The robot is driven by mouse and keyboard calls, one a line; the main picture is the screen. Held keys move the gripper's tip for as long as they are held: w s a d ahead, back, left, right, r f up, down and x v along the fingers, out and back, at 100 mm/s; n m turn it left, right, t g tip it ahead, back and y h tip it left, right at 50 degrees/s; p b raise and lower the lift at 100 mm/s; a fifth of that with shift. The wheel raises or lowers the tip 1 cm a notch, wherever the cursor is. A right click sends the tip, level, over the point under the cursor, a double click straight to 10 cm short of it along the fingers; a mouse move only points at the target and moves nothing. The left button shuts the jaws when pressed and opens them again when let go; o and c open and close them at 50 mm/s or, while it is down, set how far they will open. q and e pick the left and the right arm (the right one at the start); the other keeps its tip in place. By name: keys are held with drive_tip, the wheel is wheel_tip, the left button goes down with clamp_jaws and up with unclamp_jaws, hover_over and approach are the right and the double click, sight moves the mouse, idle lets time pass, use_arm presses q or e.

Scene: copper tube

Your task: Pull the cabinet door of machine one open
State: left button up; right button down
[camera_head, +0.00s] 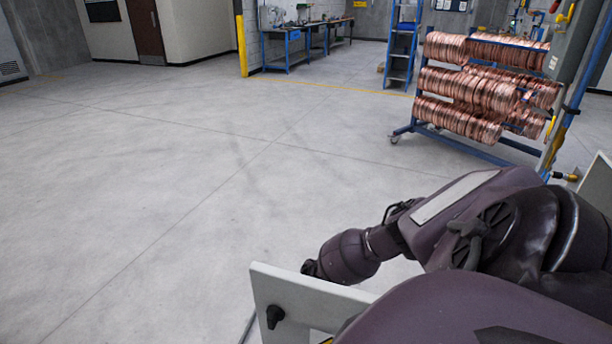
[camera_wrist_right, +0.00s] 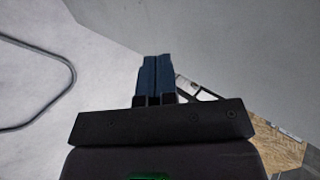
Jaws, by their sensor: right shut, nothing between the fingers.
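A light grey panel (camera_head: 300,292) with a black knob (camera_head: 274,317) stands at the bottom centre of the head view. It looks like a cabinet door standing out from its machine, but most of it is hidden behind my arm. My right arm reaches past its top edge, and its gripper is out of sight there. In the right wrist view my right gripper (camera_wrist_right: 155,72) has its blue fingers together, with nothing between them. A plain grey surface (camera_wrist_right: 240,45) fills the upper right beyond the fingers; I cannot tell if they touch it. My left gripper is not in view.
A blue rack (camera_head: 460,148) of copper coils stands at the back right, near a grey box on a post (camera_head: 575,40). Blue workbenches (camera_head: 290,55) line the far wall. The floor at left is clear. A black cable (camera_wrist_right: 68,85) curves across the wrist view's left.

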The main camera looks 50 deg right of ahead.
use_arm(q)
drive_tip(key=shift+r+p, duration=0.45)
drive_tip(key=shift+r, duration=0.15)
use_arm(e)
drive_tip(key=shift+s+a+r, duration=0.1)
drive_tip(key=shift+s+a, duration=0.25)
drive_tip(key=shift+a, duration=0.55)
drive_tip(key=shift+s+a, duration=0.3)
drive_tip(key=shift+a, duration=0.55)
